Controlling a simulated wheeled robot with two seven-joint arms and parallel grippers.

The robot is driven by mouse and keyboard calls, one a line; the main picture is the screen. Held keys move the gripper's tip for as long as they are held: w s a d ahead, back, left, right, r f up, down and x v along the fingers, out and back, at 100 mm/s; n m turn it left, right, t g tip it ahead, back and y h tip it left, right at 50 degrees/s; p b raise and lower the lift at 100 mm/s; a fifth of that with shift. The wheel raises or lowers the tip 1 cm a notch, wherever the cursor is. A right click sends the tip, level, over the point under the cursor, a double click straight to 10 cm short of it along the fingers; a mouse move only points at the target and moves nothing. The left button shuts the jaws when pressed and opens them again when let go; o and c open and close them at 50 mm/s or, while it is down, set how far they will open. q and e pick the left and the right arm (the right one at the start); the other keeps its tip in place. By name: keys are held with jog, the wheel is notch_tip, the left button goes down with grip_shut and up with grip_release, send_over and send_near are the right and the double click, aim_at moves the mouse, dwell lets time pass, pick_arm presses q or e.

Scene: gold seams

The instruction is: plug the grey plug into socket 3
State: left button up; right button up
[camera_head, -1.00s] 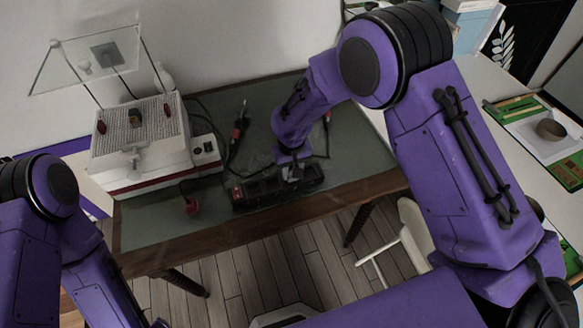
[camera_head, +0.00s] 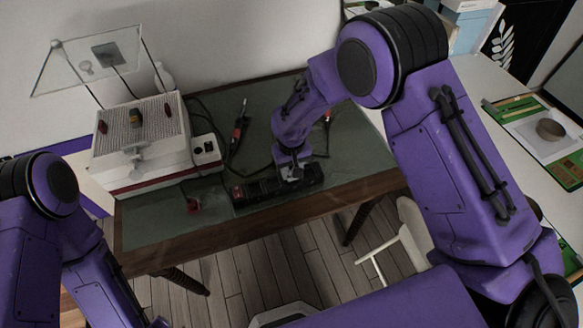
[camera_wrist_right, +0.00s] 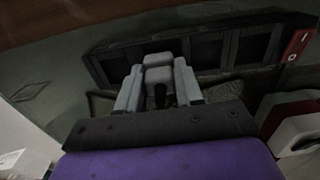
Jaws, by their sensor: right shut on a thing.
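The black power strip (camera_head: 255,190) lies along the front of the workbench, with a red switch at its left end. In the right wrist view the strip (camera_wrist_right: 228,50) runs across the top, with several dark sockets and its red end (camera_wrist_right: 297,44) at the right. My right gripper (camera_head: 291,174) is at the strip, right of its middle. In the right wrist view its fingers (camera_wrist_right: 158,88) are shut on the grey plug (camera_wrist_right: 158,62). The plug overlaps the strip's sockets in that view; I cannot tell whether it is seated. Socket numbers are not readable. My left gripper is out of view.
A white machine with a perforated top (camera_head: 140,135) stands on the left of the bench.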

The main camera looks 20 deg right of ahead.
jog(key=shift+p, duration=0.35)
dwell(0.4)
jog(key=shift+f+b, duration=0.35)
jog(key=shift+f, duration=0.3)
